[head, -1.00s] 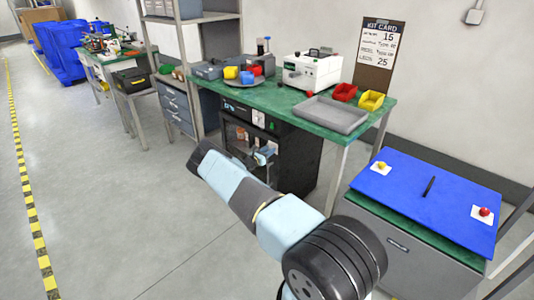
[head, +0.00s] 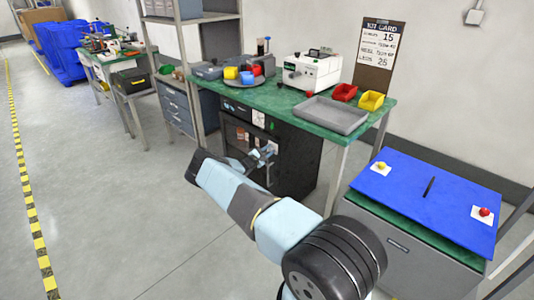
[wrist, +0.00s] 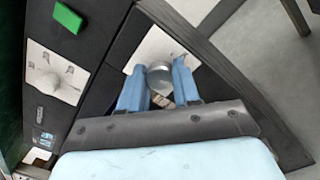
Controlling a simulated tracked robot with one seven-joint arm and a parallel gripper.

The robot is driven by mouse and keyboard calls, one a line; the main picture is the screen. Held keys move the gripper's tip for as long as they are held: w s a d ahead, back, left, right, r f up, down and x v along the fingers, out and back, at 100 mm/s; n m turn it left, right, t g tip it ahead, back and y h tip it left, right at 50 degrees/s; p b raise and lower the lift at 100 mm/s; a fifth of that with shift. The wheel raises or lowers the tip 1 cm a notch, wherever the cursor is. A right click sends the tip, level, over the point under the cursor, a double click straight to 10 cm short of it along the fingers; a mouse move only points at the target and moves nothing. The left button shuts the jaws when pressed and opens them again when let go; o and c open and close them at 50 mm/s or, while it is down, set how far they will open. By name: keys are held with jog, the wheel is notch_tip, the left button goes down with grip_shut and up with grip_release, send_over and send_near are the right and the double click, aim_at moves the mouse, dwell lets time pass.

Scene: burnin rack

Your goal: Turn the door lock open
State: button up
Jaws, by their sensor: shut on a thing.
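The black cabinet (head: 293,150) stands under the green bench, and its front faces my arm. In the wrist view a round grey lock knob (wrist: 160,76) stands out from a white plate (wrist: 152,46) on the dark cabinet front. My gripper (wrist: 158,82) has its two blue fingers on either side of this knob, shut on it. The fingers hide the knob's sides and part of the plate. In the head view my gripper (head: 266,152) is small against the cabinet front, and the knob cannot be made out there.
The bench (head: 290,110) carries a grey tray (head: 330,114) and a white machine (head: 306,72). A blue-topped cabinet (head: 425,215) stands right. Floor at left is clear.

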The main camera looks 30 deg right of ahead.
jog(key=shift+s+d+f+m, duration=0.35)
jog(key=shift+s+f+m, duration=0.05)
jog(key=shift+s, duration=0.05)
jog(key=o, duration=1.1)
jog(key=shift+w+a+r, duration=0.1)
jog(key=shift+w+r, duration=0.05)
jog(key=shift+c, duration=0.2)
jog(key=shift+w+a, duration=0.1)
jog(key=shift+a+r, duration=0.1)
jog(key=shift+a, duration=0.35)
jog(key=v, duration=1.2)
jog(key=shift+s+a+f, duration=0.2)
jog(key=shift+s+a, duration=0.1)
jog(key=shift+a, duration=0.05)
jog(key=shift+r, duration=0.1)
